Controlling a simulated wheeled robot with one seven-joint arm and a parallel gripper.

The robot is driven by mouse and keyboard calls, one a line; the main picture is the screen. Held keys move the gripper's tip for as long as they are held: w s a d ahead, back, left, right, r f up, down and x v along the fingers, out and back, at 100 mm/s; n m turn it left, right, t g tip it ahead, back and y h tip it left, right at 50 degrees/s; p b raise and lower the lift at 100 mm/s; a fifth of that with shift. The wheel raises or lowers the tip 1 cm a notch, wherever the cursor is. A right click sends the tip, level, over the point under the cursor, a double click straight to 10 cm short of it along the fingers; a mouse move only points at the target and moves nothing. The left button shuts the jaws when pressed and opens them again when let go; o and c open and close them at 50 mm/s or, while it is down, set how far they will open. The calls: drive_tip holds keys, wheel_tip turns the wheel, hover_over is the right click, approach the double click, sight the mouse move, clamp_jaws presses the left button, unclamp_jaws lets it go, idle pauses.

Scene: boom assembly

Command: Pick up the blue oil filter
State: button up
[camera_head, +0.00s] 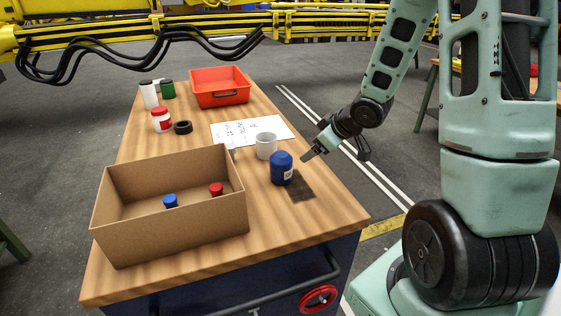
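The blue oil filter (281,168) stands upright on the wooden tabletop, right of the cardboard box. It is a dark blue cylinder with a small white mark.
A white mug (266,146) stands right behind the filter. A cardboard box (120,236) holds small blue and red items. A paper sheet (270,126), red-and-white jar (161,120), black ring (183,127), green can (168,89), white bottle (149,95) and red bin (220,97) are further back.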

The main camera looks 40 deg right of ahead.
drive_tip(key=s+d+f+n+t+y, duration=0.2)
drive_tip(key=d+y, duration=0.1)
drive_tip(key=n+y, duration=0.1)
drive_tip(key=y, duration=0.4)
approach(292, 161)
drive_tip(key=shift+t, duration=0.4)
drive_tip(key=p+x, duration=0.1)
drive_tip(key=x, duration=0.1)
drive_tip(key=p+x, duration=0.1)
drive_tip(key=x, duration=0.2)
drive_tip(key=f+p+x, duration=0.1)
drive_tip(key=x, duration=0.2)
drive_tip(key=shift+s+a+f, duration=0.1)
drive_tip(key=shift+s+f, duration=0.05)
drive_tip(key=p+x, duration=0.2)
drive_tip(key=x, duration=0.1)
drive_tip(key=p+x, duration=0.1)
drive_tip(key=shift+w+a, duration=0.15)
drive_tip(key=shift+w, duration=0.2)
drive_tip(key=shift+w+a+f, duration=0.1)
drive_tip(key=shift+w+a, duration=0.05)
drive_tip(key=shift+w, duration=0.15)
drive_tip(key=c, duration=1.3)
drive_tip(key=shift+o, duration=0.2)
